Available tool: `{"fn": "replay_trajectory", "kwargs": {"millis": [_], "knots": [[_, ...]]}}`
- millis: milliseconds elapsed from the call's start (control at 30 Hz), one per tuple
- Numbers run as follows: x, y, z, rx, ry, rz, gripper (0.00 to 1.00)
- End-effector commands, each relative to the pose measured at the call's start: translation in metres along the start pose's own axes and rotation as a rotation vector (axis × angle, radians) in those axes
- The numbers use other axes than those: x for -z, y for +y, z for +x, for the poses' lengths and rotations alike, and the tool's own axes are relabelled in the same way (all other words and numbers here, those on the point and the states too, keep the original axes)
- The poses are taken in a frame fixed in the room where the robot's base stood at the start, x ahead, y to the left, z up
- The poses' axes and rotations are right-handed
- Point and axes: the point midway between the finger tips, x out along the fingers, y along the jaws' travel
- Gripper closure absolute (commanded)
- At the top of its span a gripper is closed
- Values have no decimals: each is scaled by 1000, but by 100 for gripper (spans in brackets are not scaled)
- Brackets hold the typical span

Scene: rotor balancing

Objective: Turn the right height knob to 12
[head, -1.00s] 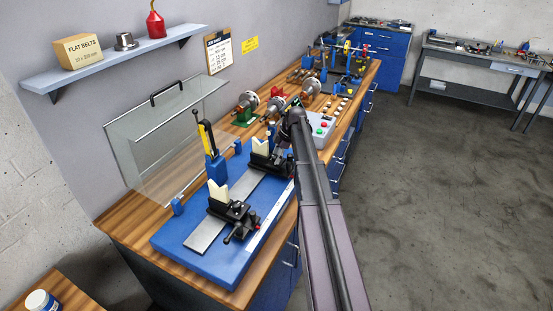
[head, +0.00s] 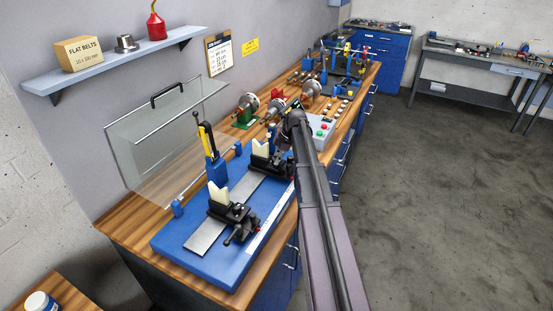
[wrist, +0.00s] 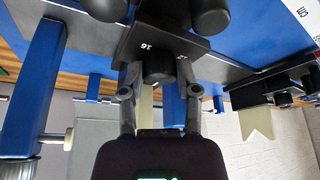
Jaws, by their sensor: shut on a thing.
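The right height knob (wrist: 158,68) is a dark round knob in the wrist view, under a dark dial plate (wrist: 150,38) with a white "16" and a second, partly hidden mark. My gripper (wrist: 160,80) is shut on the knob, one finger on each side. The knob's pointer setting cannot be read. In the head view, the right support (head: 262,163) with its cream V-block stands on the blue machine bed (head: 212,262). My arm's end reaches it there, hiding the knob and fingertips. The left support (head: 228,212) stands nearer on the same bed.
A yellow-and-black upright on a blue post (head: 213,165) stands behind the supports. Open floor is on the right.

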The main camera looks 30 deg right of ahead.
Motion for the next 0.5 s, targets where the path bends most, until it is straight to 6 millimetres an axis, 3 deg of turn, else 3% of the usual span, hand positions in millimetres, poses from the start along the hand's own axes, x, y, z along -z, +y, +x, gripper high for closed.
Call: {"fn": "replay_trajectory", "kwargs": {"millis": [500], "knots": [[0,-7,0,-130,-3,323,100]]}}
